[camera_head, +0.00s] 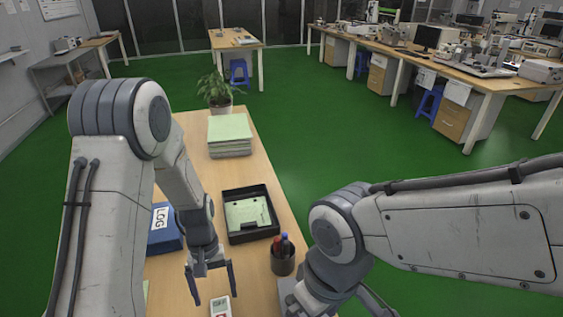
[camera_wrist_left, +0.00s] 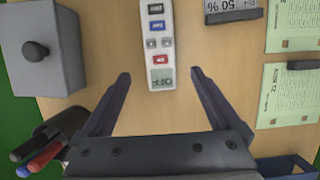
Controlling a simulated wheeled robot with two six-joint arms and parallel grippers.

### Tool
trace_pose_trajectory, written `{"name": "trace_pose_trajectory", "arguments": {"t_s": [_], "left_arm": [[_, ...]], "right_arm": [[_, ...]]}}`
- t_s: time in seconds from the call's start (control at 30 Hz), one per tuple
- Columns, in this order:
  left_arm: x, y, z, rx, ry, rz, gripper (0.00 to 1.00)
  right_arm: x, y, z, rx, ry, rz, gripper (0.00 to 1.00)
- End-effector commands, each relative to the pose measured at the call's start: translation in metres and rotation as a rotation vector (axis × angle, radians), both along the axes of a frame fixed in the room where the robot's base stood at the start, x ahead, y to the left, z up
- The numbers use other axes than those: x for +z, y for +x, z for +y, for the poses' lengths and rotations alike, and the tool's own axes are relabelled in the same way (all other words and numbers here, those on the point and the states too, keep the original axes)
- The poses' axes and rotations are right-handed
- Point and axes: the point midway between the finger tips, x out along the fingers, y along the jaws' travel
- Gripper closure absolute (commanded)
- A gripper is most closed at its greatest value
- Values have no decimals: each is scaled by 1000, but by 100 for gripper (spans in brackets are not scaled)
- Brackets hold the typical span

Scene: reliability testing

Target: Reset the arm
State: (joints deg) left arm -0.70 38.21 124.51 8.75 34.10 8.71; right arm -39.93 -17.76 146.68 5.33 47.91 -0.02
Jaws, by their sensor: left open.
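My left gripper (camera_head: 211,283) hangs over the front part of the wooden table (camera_head: 187,125), fingers spread and empty. The device also shows at the bottom edge of the head view (camera_head: 221,307). I cannot tell the height of the fingers above it.
A paper stack (camera_head: 229,150) and a potted plant (camera_head: 219,107) are farther back. A grey box with a black knob (camera_wrist_left: 40,70) is near the device.

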Motion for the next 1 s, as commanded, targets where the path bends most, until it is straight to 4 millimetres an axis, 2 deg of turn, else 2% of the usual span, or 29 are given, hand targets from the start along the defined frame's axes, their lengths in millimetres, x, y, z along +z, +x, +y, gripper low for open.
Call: {"name": "trace_pose_trajectory", "arguments": {"t_s": [0.23,0.3,0.5,0.8,0.93,1.0], "left_arm": [[43,13,4,1,1,-3,3],[25,5,2,0,1,9,3],[-12,-6,-1,0,0,8,3],[-60,-20,-5,0,1,5,3],[-77,-25,-6,0,2,6,3],[-62,-21,-6,0,0,-5,3]], "right_arm": [[-2,0,0,0,0,0,4],[-1,0,0,0,0,0,4],[1,0,0,0,0,0,4],[2,0,0,0,0,0,4],[2,0,0,0,0,0,4],[1,0,0,0,0,0,4]]}}
